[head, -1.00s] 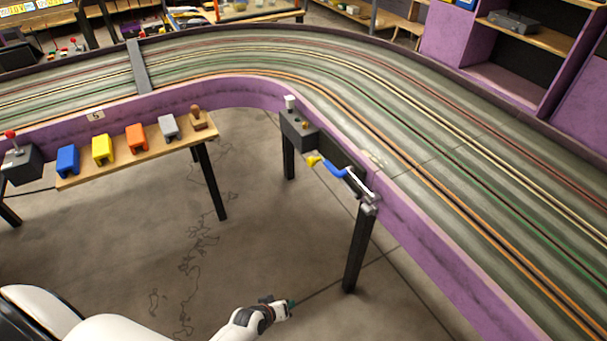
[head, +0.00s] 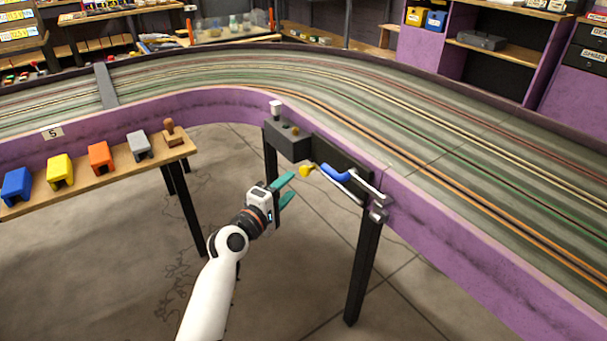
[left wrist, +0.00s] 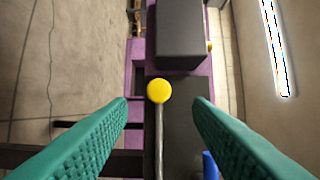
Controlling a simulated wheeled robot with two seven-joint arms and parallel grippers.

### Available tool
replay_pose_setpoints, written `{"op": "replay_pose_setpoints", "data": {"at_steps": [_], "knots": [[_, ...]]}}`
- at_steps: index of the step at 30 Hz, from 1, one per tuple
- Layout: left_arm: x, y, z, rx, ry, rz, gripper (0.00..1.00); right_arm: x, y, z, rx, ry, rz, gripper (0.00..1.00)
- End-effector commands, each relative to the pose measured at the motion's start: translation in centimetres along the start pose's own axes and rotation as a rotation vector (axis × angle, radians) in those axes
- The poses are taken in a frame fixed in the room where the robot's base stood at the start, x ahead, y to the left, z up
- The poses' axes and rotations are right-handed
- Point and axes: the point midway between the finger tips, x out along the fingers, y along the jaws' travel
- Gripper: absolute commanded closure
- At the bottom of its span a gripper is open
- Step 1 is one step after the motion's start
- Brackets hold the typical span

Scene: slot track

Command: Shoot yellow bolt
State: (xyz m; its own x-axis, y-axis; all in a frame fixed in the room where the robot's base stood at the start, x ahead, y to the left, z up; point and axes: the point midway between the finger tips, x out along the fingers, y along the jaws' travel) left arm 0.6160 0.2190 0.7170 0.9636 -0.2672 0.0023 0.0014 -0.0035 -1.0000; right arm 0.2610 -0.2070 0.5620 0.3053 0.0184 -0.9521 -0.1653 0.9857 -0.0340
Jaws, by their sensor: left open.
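The yellow knob of the bolt (head: 306,170) sits on a thin metal rod at the front of a dark plate on the purple track wall. In the left wrist view the yellow knob (left wrist: 159,90) faces me on its rod, between and beyond my fingertips. My left gripper (head: 291,187) has teal fingers; it is open and empty, just left of the knob and apart from it. A blue handle (head: 336,173) is right of the knob; part of it also shows in the left wrist view (left wrist: 210,165). My right gripper is not in view.
A dark box (head: 288,141) with a white-topped post is fixed to the wall above the bolt. A wooden shelf (head: 120,172) at left holds blue, yellow, orange and grey blocks and a stamp. A black leg (head: 363,270) stands below the plate. Open floor lies between.

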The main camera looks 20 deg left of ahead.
Motion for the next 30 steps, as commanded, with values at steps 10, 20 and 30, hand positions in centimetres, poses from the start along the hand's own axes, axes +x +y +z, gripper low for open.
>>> {"op": "replay_pose_setpoints", "data": {"at_steps": [10, 20, 30], "knots": [[6.6, 0.2, 0.0, 0.002, -0.001, 0.001, 0.54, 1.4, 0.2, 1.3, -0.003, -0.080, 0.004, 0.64], [8.2, 0.1, 0.0, 0.003, -0.001, 0.002, 0.54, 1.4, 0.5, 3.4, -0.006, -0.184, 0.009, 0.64], [8.2, 0.1, 0.0, 0.003, -0.001, 0.002, 0.80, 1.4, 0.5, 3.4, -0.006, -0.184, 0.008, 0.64]]}}
